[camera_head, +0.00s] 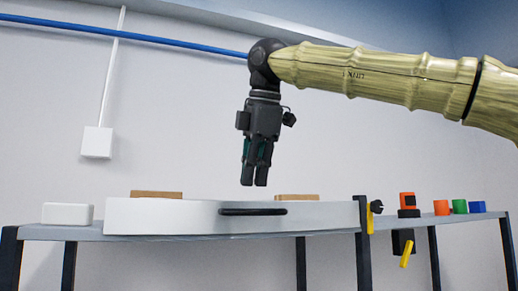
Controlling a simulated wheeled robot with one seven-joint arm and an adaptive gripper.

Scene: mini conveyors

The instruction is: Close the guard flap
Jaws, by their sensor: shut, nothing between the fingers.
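A long white panel (160,216) with a dark bar like a handle (252,211) on its front lies along the front of the grey table. It looks like the guard flap, but from this low view I cannot tell its hinge or how far it is open. My gripper (254,184) points straight down above the panel, with its fingers together and empty. Its tips appear a little above the dark bar in the picture and apart from it. The surface behind the panel is hidden.
Two brown blocks (157,195) show behind the panel. A white box (67,214) sits at left. At right are a dark post (362,240), an orange-and-black device (407,203), coloured blocks (459,206) and a yellow lever (406,254) below the table edge. Air around my gripper is clear.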

